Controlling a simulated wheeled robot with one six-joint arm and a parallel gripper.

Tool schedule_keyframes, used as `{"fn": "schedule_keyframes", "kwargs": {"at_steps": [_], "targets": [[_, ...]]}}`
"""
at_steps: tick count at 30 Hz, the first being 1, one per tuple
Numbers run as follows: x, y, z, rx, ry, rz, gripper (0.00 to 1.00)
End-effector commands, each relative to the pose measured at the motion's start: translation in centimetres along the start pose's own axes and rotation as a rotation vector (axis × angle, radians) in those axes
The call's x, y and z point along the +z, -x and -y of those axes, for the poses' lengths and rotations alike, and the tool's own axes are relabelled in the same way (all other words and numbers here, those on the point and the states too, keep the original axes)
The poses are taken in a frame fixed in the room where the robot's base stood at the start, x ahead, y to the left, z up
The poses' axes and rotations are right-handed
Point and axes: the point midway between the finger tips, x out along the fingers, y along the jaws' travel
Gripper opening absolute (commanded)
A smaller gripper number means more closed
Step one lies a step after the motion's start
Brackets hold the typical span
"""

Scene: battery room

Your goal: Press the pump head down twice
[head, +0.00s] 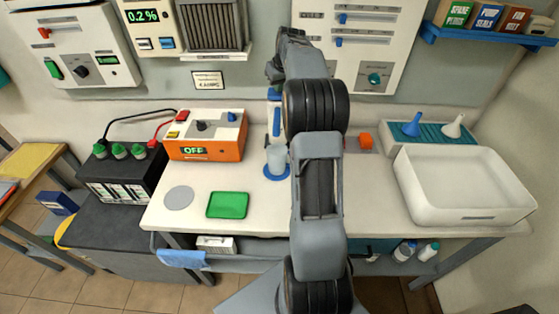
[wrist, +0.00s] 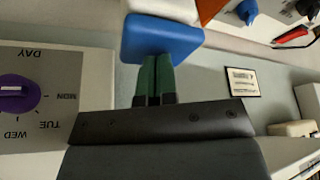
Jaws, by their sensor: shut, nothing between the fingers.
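The pump head (wrist: 162,40) is a blue block at the fingertips in the wrist view, which is turned upside down. White dispenser body (wrist: 165,10) shows beyond it. My gripper (wrist: 156,62) has its green fingers shut together and empty, pointing down onto the pump head. The fingertips touch it or are very close; I cannot tell which. In the head view the dispenser (head: 275,122) is white and blue at the back of the bench, partly hidden by my arm. A clear cup (head: 277,158) stands on a blue coaster (head: 277,176) in front of it.
An orange power unit (head: 205,150) and a black battery (head: 125,175) are at left. A green mat (head: 228,205) and grey disc (head: 179,198) lie in front. A white tub (head: 465,212) is at right. Wall panels (head: 360,45) stand behind the bench.

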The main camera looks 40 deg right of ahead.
Motion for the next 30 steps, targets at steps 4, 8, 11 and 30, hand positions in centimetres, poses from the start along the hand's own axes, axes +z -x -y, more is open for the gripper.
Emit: {"fn": "schedule_keyframes", "kwargs": {"at_steps": [4,8,11,30], "targets": [[-0.2,0.6,0.0,-0.002,0.000,0.005,0.00],[-0.6,1.4,0.0,-0.002,0.000,0.004,0.00],[-0.8,2.0,0.0,-0.002,0.000,0.004,0.00],[-2.1,5.0,0.0,0.000,0.000,0.001,0.00]]}}
